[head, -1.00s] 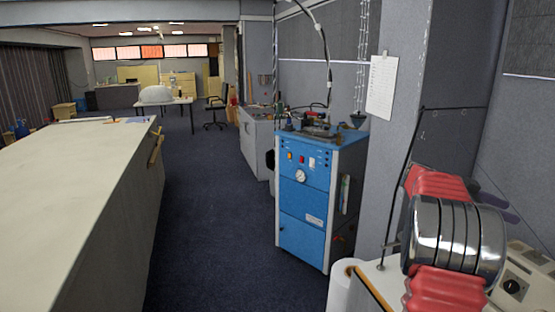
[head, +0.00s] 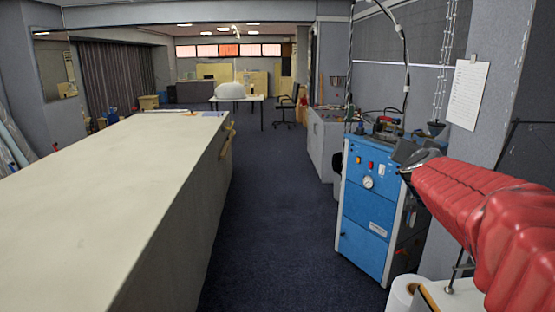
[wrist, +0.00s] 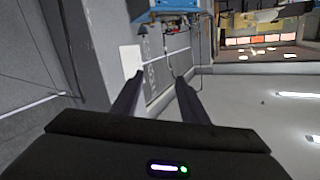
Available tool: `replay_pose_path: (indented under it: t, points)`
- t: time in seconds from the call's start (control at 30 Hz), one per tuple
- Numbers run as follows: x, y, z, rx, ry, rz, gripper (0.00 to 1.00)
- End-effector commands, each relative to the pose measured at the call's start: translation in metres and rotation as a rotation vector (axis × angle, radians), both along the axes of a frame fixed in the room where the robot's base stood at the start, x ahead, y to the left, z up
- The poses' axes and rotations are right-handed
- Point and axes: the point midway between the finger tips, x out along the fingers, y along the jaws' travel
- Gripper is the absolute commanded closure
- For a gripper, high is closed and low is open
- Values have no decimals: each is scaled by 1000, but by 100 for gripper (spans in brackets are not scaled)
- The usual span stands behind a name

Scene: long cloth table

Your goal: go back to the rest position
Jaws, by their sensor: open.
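My gripper (head: 412,155) is at the end of my red-sleeved arm on the right of the head view, in front of the top of a blue cabinet (head: 368,205). In the wrist view my gripper (wrist: 160,82) shows two dark fingers spread apart with nothing between them.
A long cloth-covered table (head: 110,195) fills the left. The dark carpet aisle (head: 265,220) beside it is clear. A white roll (head: 402,293) stands at the lower right, near a wall with a paper sheet (head: 467,95). A chair (head: 284,108) stands farther back.

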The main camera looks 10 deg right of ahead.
Motion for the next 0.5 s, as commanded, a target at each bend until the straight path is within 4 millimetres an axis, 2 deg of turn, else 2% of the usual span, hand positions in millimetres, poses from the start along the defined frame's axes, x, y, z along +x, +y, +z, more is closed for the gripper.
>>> replay_pose_path:
  t: [0.03,0.1,0.27,0.4,0.5]
  points:
    - [-2,29,-3,4,23,69,60]
    - [-7,66,-12,12,65,160,60]
    - [-30,143,-42,32,182,345,60]
    - [-65,201,-76,47,309,481,60]
    - [-96,235,-103,57,411,562,60]
